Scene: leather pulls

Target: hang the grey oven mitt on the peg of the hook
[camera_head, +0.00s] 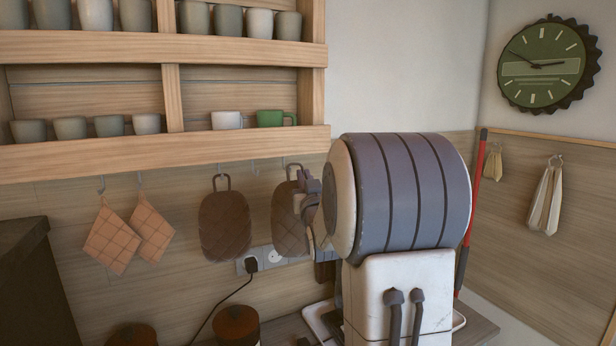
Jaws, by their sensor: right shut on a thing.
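A dark grey-brown quilted mitt (289,222) with a loop on top is upright below the shelf. My right gripper (307,193) is at its upper right edge and shut on it; my arm hides part of its right side. The mitt's loop is close to a small hook (284,162) under the shelf; I cannot tell whether the loop is around the peg. A similar browner mitt (225,224) hangs to the left with its loop at another hook (219,170). My left gripper is not in view.
Two orange pot holders (109,237) hang further left. The wooden shelf (230,148) with cups is just above. A socket with a plug (251,264) and cable is below the mitts. A red pole (475,190) and hanging cloth (545,200) are at right.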

